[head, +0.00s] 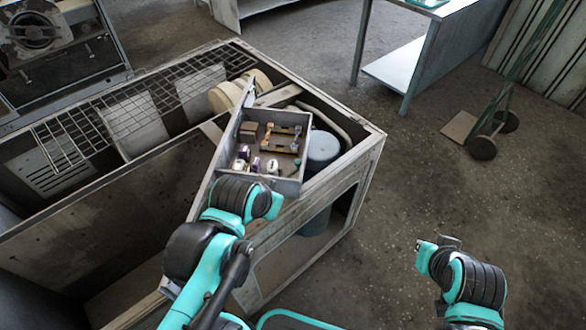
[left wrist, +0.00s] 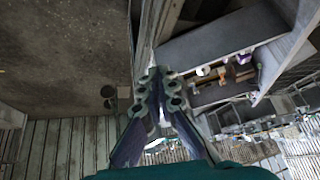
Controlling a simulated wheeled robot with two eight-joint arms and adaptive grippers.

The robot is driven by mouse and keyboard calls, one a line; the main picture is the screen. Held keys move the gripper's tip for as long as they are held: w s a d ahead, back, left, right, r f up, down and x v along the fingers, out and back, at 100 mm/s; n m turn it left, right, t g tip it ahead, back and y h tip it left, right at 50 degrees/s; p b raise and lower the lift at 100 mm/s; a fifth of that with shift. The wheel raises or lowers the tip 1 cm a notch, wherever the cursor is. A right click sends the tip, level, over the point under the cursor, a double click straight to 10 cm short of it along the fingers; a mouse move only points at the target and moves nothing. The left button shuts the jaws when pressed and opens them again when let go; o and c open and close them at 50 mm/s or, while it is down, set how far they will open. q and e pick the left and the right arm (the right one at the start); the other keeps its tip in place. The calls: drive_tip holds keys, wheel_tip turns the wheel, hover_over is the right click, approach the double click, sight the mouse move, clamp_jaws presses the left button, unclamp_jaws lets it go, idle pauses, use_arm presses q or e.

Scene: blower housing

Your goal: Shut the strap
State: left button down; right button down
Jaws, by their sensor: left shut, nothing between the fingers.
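An open grey box (head: 301,170) sits on the corner of the large housing, with small electrical parts inside. Two copper-and-tan strips (head: 280,143) lie in it. One may be the strap, but they are too small to tell or to show whether it is open. My left arm reaches up to the box's near wall; its fingers are hidden in the head view. In the left wrist view my left gripper (left wrist: 157,78) is shut and empty, with the box (left wrist: 210,45) beyond it to the right. My right gripper (head: 448,241) is off to the right, away from the housing; its fingers are unclear.
The housing (head: 365,150) has a wire grille (head: 75,130) over its open top and a blue-grey cylinder (head: 323,147) beside the box. A workbench (head: 400,80) and a hand truck (head: 483,147) stand at the right. The floor between is clear.

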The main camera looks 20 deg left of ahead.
use_arm(q)
drive_tip(key=w+a+m+g+h+p, duration=0.1)
drive_tip(key=w+m+g, duration=0.3)
drive_tip(key=w+m, duration=0.5)
drive_tip(key=w+a+f+m+g+h+p, duration=0.1)
drive_tip(key=w+a+m+g+h+p, duration=0.1)
drive_tip(key=w+m, duration=0.8)
drive_tip(key=a+m+g+p, duration=0.1)
drive_tip(key=m+g+p, duration=0.1)
drive_tip(key=m, duration=0.1)
drive_tip(key=shift+w, duration=0.15)
drive_tip(key=b+x, duration=0.3)
drive_tip(key=x, duration=0.7)
